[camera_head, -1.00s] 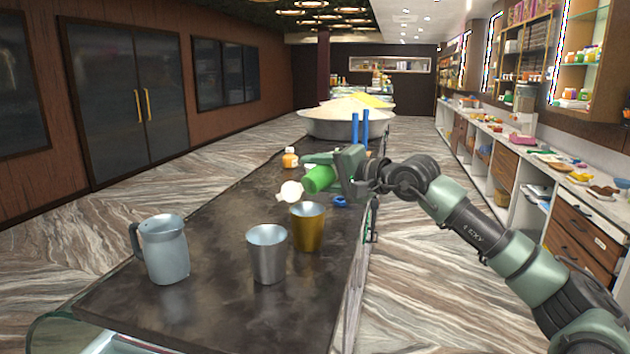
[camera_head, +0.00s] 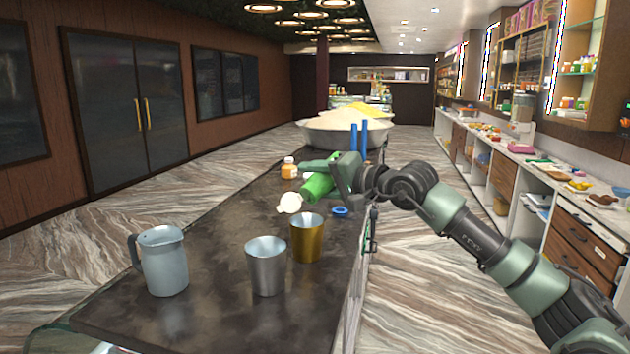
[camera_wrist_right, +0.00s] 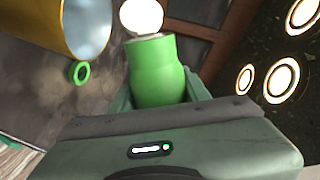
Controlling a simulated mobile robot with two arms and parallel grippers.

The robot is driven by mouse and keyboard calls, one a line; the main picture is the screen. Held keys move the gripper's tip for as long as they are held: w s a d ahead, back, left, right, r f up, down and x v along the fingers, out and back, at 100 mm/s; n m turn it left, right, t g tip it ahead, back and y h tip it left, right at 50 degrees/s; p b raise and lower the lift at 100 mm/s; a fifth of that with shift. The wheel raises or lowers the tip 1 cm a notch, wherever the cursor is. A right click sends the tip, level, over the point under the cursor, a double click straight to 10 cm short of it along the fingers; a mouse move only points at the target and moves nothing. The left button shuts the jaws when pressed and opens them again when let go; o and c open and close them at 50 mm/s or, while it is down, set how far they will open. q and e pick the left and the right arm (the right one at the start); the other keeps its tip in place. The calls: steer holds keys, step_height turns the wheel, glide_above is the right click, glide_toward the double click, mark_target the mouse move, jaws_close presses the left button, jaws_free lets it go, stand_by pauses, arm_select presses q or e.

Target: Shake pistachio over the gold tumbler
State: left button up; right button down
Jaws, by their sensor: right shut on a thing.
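The gold tumbler (camera_head: 307,240) stands upright on the dark counter, to the right of a silver tumbler (camera_head: 266,267). My right gripper (camera_head: 322,178) is shut on a green shaker (camera_head: 318,187) with a round white top (camera_head: 289,202). The shaker is tilted, its white top pointing down and left, above and just behind the gold tumbler in the head view. In the right wrist view the green shaker (camera_wrist_right: 157,72) sits between the fingers, and the gold tumbler (camera_wrist_right: 62,25) is at upper left. No falling pistachio can be made out. My left gripper is not in view.
A metal jug (camera_head: 163,262) stands at the left of the counter (camera_head: 215,315). An orange bottle (camera_head: 289,168) and a blue ring (camera_head: 340,211) lie beyond the tumblers. A large bowl (camera_head: 335,135) is at the far end, with two blue posts (camera_head: 359,140) nearby.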

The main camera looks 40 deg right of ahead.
step_height(320, 180, up, 3)
steer(key=shift+r+p, duration=0.2)
steer(key=shift+p, duration=1.05)
step_height(320, 180, down, 4)
steer(key=b, duration=0.3)
steer(key=shift+r, duration=0.35)
